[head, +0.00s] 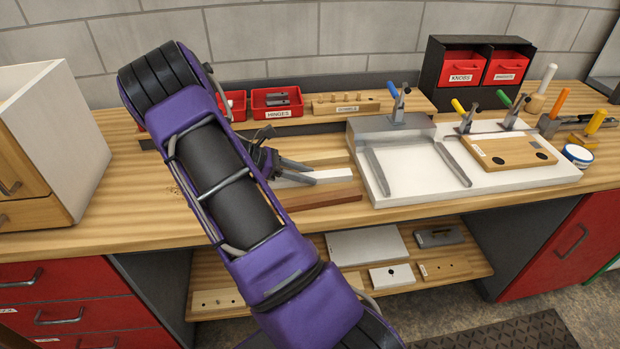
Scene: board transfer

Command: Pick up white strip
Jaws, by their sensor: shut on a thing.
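The white strip (332,175) lies among wooden strips on the workbench, left of the white fixture board. My gripper (303,173) reaches down to it from the left and is shut on it. My purple arm hides the strip's left part. I cannot tell whether the strip is raised off the bench.
A red-brown strip (322,195) lies just in front and a pale wood strip (327,156) just behind. The white fixture board (480,192) with clamps stands right. Red hinge bins (277,103) and a labelled wooden block (345,104) stand behind. A white-sided cabinet (62,125) is left.

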